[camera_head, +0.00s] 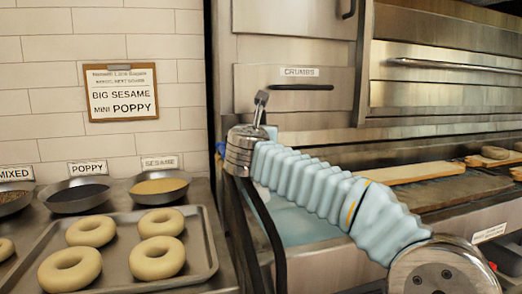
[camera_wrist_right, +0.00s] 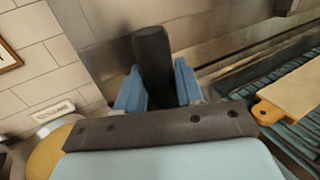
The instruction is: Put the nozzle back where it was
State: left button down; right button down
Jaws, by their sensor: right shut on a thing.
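My right arm comes in from the lower right in the head view, its gripper (camera_head: 219,148) mostly hidden behind the metal wrist. In the right wrist view, the blue fingers of my right gripper (camera_wrist_right: 157,88) are shut on a dark, roughly cylindrical nozzle (camera_wrist_right: 153,55). The nozzle points up and away between the fingers. In the head view, a small grey metal piece (camera_head: 261,107) sticks up above the wrist; I cannot tell whether it belongs to the nozzle. No holder for the nozzle can be made out. My left gripper is not in view.
A tray (camera_head: 210,262) of bagels stands at left, with topping bowls (camera_head: 160,198) behind it. A kettle basin with bluish water (camera_head: 295,228) lies below my right arm. A wooden board (camera_head: 415,172) lies by the oven at right. A dark curved strip (camera_head: 268,225) runs beside the basin.

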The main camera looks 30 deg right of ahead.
jog(key=f, duration=0.1)
jog(key=w+d+f, duration=0.1)
jog(key=f, duration=0.2)
jog(key=shift+w+d+f, duration=0.1)
jog(key=shift+w+d, duration=0.05)
jog(key=shift+w, duration=0.2)
jog(key=shift+s+f, duration=0.1)
jog(key=shift+f, duration=0.3)
jog(key=shift+f+b, duration=0.2)
jog(key=shift+b, duration=0.3)
jog(key=c, duration=0.7)
grip_release()
